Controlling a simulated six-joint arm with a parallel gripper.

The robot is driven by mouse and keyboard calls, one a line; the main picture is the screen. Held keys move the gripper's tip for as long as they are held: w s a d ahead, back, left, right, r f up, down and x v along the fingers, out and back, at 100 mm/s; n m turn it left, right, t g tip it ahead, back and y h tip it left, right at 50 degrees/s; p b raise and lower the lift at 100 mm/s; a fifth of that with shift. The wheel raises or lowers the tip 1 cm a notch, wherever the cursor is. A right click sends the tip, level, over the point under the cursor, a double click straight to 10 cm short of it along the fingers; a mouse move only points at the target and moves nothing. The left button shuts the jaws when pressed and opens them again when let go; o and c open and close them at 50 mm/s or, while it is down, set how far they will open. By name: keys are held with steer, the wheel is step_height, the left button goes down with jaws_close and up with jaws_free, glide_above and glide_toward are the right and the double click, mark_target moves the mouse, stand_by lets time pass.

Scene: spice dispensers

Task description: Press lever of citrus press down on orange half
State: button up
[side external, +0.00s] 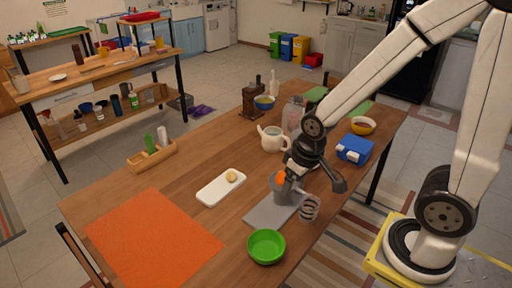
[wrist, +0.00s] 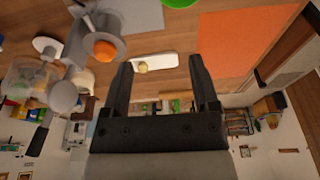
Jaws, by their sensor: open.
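The citrus press (side external: 283,191) is grey and stands on a grey board near the table's front right. It also shows at upper left in the wrist view (wrist: 87,48). The orange half (side external: 281,177) sits in the press's cup, and shows as an orange dome in the wrist view (wrist: 104,50). My gripper (side external: 300,165) is just above and beside the press, partly covering it. In the wrist view my gripper (wrist: 160,66) has its fingers spread with nothing between them; the orange half lies left of them. I cannot clearly separate the lever from the grey parts around it.
A clear ridged glass (side external: 309,208) and a green bowl (side external: 266,246) stand close in front. A white board (side external: 221,188) with a small yellowish item lies left. A teapot (side external: 272,139) and blue box (side external: 354,149) are near. The orange mat (side external: 152,240) is bare.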

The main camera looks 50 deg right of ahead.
steer(key=w+d+r+m+g+y, duration=0.1)
steer(key=w+d+r+m, duration=0.2)
steer(key=d, duration=0.6)
steer(key=w+d+r+m+g+y, duration=0.1)
steer(key=w+d+r+m+y, duration=0.1)
steer(key=w+d+r+m, duration=0.2)
steer(key=w+d+r+m+g+y, duration=0.1)
steer(key=w+d+r+m, duration=0.2)
steer(key=d, duration=1.3)
steer(key=w+m, duration=0.2)
steer(key=m, duration=0.3)
steer(key=shift+w+r+y, duration=0.25)
steer(key=shift+r+y, duration=0.05)
steer(key=shift+r, duration=0.05)
steer(key=shift+a+f, duration=0.15)
steer(key=shift+x, duration=3.8)
jaws_close()
